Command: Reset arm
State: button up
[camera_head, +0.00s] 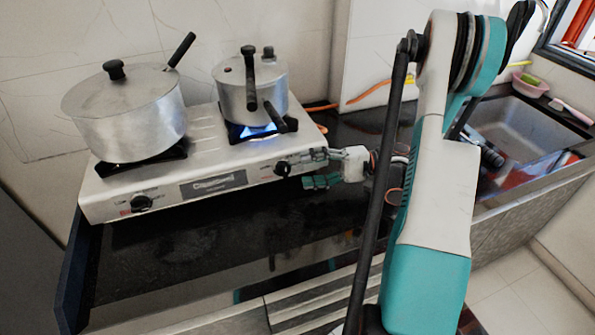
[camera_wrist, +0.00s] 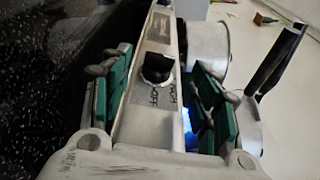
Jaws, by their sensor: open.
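My gripper (camera_head: 318,168) is open at the right front of a two-burner gas stove (camera_head: 205,188) in the head view. Its fingers are near the right control knob (camera_head: 283,169). In the wrist view, my gripper (camera_wrist: 160,95) has its green finger pads apart on either side of the stove's front panel and a black knob (camera_wrist: 157,69). I cannot tell whether the fingers touch the knob. Nothing is held. A blue flame (camera_head: 262,131) burns under the small right pot (camera_head: 238,92), and blue glow also shows in the wrist view.
A large lidded pot (camera_head: 130,115) stands on the left burner; its black handle and the small pot's handles stick out. A sink (camera_head: 520,130) lies to the right, with a pink bowl (camera_head: 530,84) behind it. The dark counter (camera_head: 200,245) in front of the stove is clear.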

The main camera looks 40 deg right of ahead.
jog(key=shift+v, duration=0.8)
